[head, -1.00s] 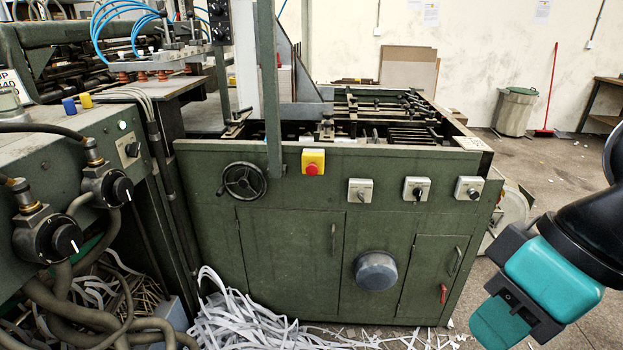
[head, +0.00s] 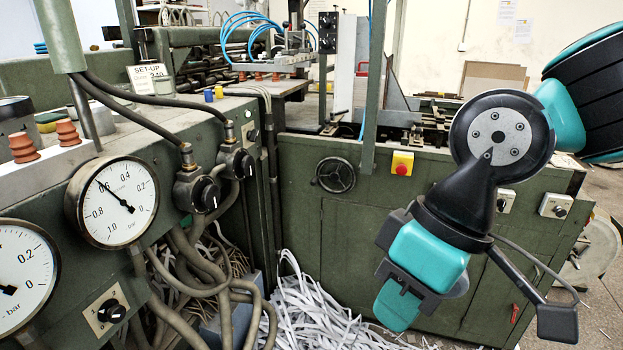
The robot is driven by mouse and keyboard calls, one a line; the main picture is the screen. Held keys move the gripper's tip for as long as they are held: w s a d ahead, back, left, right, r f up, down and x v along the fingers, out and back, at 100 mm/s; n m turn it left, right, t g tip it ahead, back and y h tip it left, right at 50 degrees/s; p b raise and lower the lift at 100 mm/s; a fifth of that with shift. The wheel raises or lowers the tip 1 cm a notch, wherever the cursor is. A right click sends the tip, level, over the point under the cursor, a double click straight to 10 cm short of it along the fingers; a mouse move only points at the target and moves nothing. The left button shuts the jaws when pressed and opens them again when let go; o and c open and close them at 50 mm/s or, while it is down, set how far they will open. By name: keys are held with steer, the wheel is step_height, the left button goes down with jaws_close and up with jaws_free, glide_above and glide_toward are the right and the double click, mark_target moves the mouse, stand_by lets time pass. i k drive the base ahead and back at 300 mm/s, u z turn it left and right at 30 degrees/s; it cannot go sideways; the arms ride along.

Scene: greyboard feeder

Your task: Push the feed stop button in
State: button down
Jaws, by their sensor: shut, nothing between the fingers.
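A red round button (head: 403,169) sits on a yellow box (head: 407,157) on the front of the green machine cabinet, right of the handwheel. No label naming it as feed stop is readable. My gripper (head: 396,304) is in front of the cabinet, lower than the red button and apart from it in the picture. Its teal fingers point down and appear closed, with nothing between them. My arm covers part of the cabinet's right side, including some of the grey switch boxes.
A handwheel (head: 335,174) sticks out left of the yellow box, and a green post (head: 375,80) rises beside it. At left is a console with pressure gauges (head: 112,202), black knobs (head: 204,194) and hoses. Paper strips (head: 305,310) heap on the floor.

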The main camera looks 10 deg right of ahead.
mark_target(401, 170)
steer(key=u, duration=0.7)
steer(key=i, duration=1.1)
steer(key=z, duration=1.9)
